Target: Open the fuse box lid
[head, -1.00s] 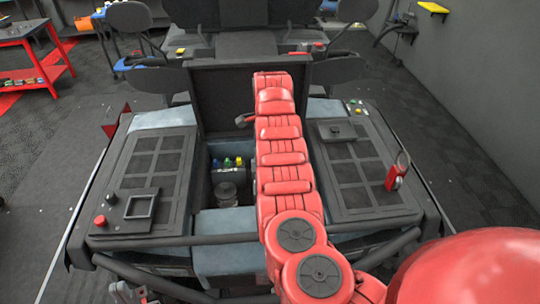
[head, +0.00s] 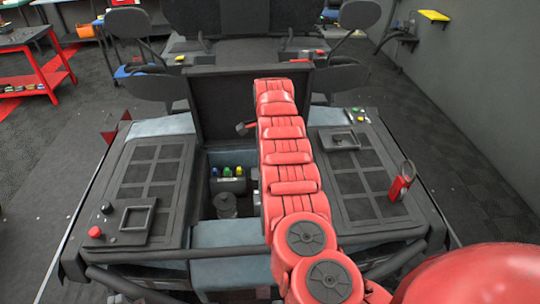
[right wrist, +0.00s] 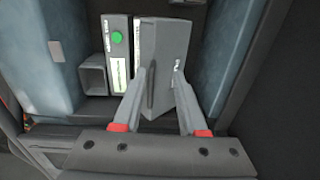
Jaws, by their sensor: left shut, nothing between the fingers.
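The fuse box (right wrist: 165,45) is a dark grey box with a pale label strip down its left side, in the right wrist view. Its top face, which looks like the lid, lies between the fingers of my right gripper (right wrist: 162,85). These fingers are spread, one on each side of its near corner; I cannot tell whether they touch it. I cannot tell whether the lid is raised. In the head view my red right arm hides the right gripper and the fuse box. My left gripper (head: 120,298) barely shows at the bottom left edge, shut and empty.
The open bay holds a row of coloured caps (head: 227,171) and a round dark part (head: 226,204). A raised dark panel (head: 222,100) stands behind it. A green-topped block (right wrist: 116,45) stands left of the fuse box. A bar (head: 200,241) crosses the front.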

